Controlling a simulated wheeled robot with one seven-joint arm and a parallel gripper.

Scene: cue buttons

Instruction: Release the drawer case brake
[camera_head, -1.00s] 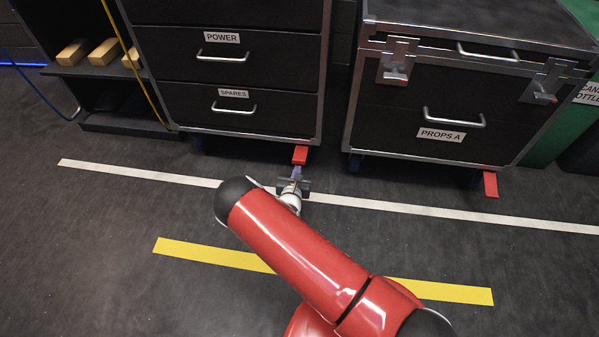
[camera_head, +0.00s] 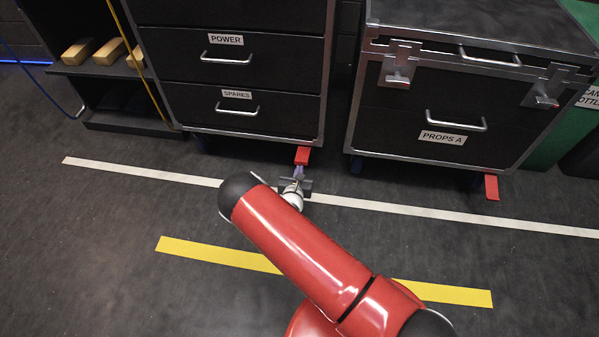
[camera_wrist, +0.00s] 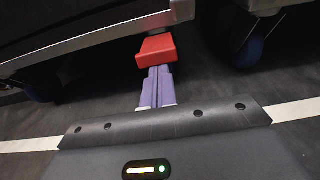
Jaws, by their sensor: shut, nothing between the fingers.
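The drawer case (camera_head: 262,72) is black with metal edges and drawers labelled POWER and SPARES. Its red brake pedal (camera_head: 303,155) sticks out at its lower right corner, near the floor. In the wrist view the red pedal (camera_wrist: 156,51) is at the top centre, under the case's metal edge. My gripper (camera_head: 299,169) is low in front of the pedal. Its purple fingers (camera_wrist: 157,82) are shut together and empty, with their tips at the pedal's near edge. I cannot tell whether they touch it.
A second case labelled PROPS A (camera_head: 450,100) stands to the right, with its own red pedal (camera_head: 491,187). A shelf with wooden blocks (camera_head: 78,51) is at the left. White tape (camera_head: 400,207) and yellow tape (camera_head: 215,254) cross the otherwise clear floor.

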